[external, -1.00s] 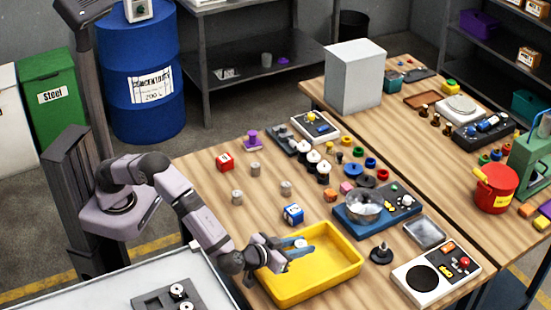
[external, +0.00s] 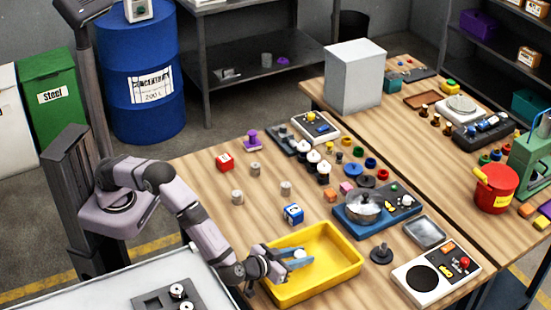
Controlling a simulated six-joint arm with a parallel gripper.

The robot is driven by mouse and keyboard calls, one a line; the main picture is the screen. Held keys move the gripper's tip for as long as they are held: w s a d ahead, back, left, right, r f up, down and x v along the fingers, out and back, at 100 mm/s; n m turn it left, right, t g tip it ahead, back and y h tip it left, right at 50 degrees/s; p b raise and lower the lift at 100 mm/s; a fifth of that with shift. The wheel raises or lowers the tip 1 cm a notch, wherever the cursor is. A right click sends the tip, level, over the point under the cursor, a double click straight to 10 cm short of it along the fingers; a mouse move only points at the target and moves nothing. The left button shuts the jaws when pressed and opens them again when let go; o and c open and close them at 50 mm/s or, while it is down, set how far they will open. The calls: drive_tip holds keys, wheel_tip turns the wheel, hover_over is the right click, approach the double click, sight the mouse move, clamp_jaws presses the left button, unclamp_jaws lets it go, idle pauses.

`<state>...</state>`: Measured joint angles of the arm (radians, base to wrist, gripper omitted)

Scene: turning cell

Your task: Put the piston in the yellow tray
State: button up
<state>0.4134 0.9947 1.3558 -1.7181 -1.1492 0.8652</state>
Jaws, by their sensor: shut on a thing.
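My gripper (external: 296,259) is shut on a small pale cylinder, the piston (external: 300,254), held between its blue fingers. Both are over the inside of the yellow tray (external: 333,281), toward its left side. The fingers hide part of the piston, and I cannot tell whether it touches the tray floor. The rest of the tray looks empty.
Several grey metal cylinders (external: 286,188) stand on the table left of centre. A blue box (external: 293,214) stands just behind the tray. A blue hotplate with a pot (external: 364,207) is behind right, and a dark knobbed part (external: 381,254) stands right of the tray.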

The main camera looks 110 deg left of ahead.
sight(296, 256)
drive_tip(key=o, duration=1.1)
drive_tip(key=shift+f, duration=0.1)
drive_tip(key=shift+s+d+r, duration=0.25)
drive_tip(key=shift+d+r, duration=0.1)
drive_tip(key=shift+d, duration=0.05)
drive_tip(key=shift+b+v, duration=0.35)
drive_tip(key=shift+v, duration=0.8)
wheel_tip(296, 256, up, 7)
drive_tip(key=shift+a+b, duration=0.15)
drive_tip(key=shift+b, duration=0.3)
